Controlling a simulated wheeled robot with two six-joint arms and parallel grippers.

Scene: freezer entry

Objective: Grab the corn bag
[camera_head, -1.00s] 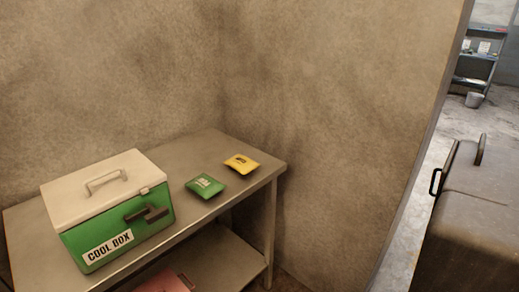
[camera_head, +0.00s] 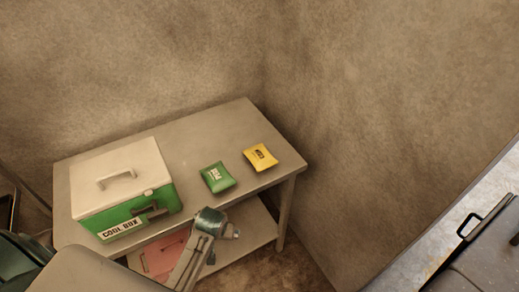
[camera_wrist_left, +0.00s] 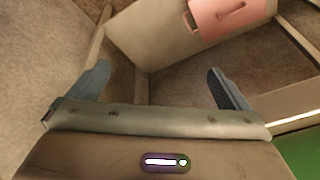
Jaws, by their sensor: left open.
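The yellow bag (camera_head: 260,157), which I take to be the corn bag, lies flat on the upper shelf of the metal table near its right end. Its print is too small to read. A green bag (camera_head: 217,177) lies to its left, apart from it. My left gripper (camera_wrist_left: 158,80) is open and empty in the left wrist view, pointing down in front of the table. In the head view part of my left arm stands in front of the table's front edge, below the green bag; its fingertips are not clear there. My right gripper is not in view.
A cool box (camera_head: 125,185) with a white lid and green body stands at the table's left. A pink case (camera_head: 160,258) lies on the lower shelf and shows in the left wrist view (camera_wrist_left: 228,18). Walls close in behind and right of the table (camera_head: 205,128). A dark handled object (camera_head: 485,265) stands at lower right.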

